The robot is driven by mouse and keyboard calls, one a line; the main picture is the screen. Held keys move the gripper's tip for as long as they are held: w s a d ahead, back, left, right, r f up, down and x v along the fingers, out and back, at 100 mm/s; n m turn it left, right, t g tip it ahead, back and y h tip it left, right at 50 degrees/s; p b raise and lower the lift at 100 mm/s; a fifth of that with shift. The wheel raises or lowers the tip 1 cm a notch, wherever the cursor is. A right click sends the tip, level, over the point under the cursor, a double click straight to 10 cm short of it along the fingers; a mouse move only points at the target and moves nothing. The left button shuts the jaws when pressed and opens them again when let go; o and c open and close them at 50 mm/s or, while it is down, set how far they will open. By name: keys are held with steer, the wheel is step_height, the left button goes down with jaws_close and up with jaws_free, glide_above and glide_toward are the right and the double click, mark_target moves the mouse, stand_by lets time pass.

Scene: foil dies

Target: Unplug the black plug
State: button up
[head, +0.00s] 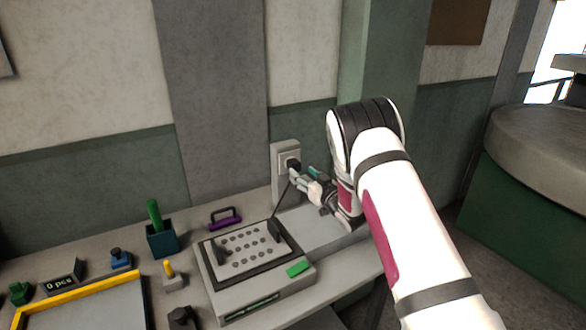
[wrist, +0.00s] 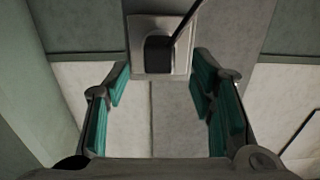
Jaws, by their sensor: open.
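The black plug (head: 292,166) sits in a light grey socket plate on a box (head: 283,153) against the wall. A dark cord runs from it down toward the bench. In the wrist view the black plug (wrist: 158,55) is at the top middle, on the socket's square plate (wrist: 182,66), with the cord rising to the upper right. My gripper (head: 302,175) is open just in front of the plug in the head view. In the wrist view its teal finger pads (wrist: 160,85) are spread to either side, with the plug beyond the gap between them. I see no contact with it.
A grey device with a perforated top (head: 240,245) stands on the bench left of my arm. A purple-handled item (head: 225,217), a blue holder with a green rod (head: 162,240) and a yellow-edged tray (head: 90,305) lie further left. A round counter (head: 545,150) is at right.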

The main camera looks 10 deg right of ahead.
mark_target(298, 168)
steer(key=shift+b+x, duration=1.8)
steer(key=shift+x, duration=1.4)
jaws_close()
steer(key=shift+s+d, duration=0.1)
steer(key=shift+p+v, duration=1.85)
steer(key=shift+v, duration=1.05)
